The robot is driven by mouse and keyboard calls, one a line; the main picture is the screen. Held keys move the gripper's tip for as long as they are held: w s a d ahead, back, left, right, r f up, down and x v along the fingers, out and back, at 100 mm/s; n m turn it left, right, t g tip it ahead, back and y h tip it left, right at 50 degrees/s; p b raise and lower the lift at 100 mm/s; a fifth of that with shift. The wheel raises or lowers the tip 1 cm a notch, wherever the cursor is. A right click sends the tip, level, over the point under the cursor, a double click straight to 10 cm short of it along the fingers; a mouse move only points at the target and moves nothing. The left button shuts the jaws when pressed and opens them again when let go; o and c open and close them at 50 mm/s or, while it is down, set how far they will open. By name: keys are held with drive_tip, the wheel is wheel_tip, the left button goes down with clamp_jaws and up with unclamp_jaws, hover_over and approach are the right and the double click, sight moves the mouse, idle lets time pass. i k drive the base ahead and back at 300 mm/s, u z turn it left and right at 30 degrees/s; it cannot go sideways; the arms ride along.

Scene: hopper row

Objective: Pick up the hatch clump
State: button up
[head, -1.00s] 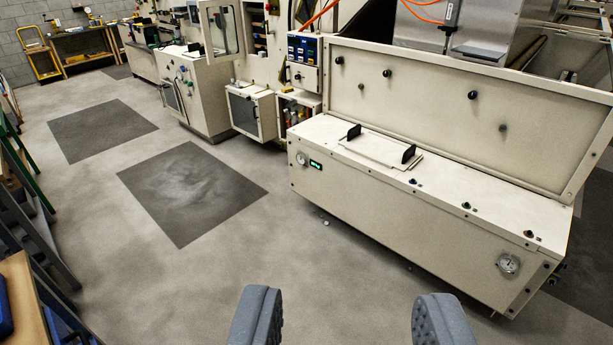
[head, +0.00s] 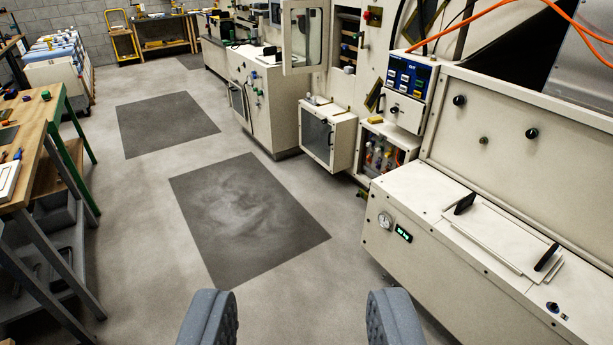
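I cannot make out a clump that I can be sure is the hatch clump. A flat cream hatch plate (head: 500,238) with two upright black handles lies on top of the low cream machine (head: 440,250) at the right. My gripper (head: 302,325) is at the bottom of the head view, its two grey padded fingers wide apart. Only bare floor shows between them, and it holds nothing. It is left of the hatch plate and apart from the machine.
Cream cabinets line the right, one with an open door (head: 303,40). A wooden workbench (head: 35,150) with green legs and tools stands at the left. Two dark floor mats (head: 250,215) lie in the open aisle between. A cart (head: 60,75) stands at the back left.

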sight(349, 70)
drive_tip(key=u, duration=0.05)
drive_tip(key=i, duration=3)
drive_tip(key=z, duration=0.4)
drive_tip(key=i, duration=1.05)
drive_tip(key=z, duration=0.05)
drive_tip(key=k, duration=1)
drive_tip(key=u, duration=0.75)
drive_tip(key=i, duration=1.6)
drive_tip(key=z, duration=0.65)
drive_tip(key=i, duration=0.95)
drive_tip(key=z, duration=0.85)
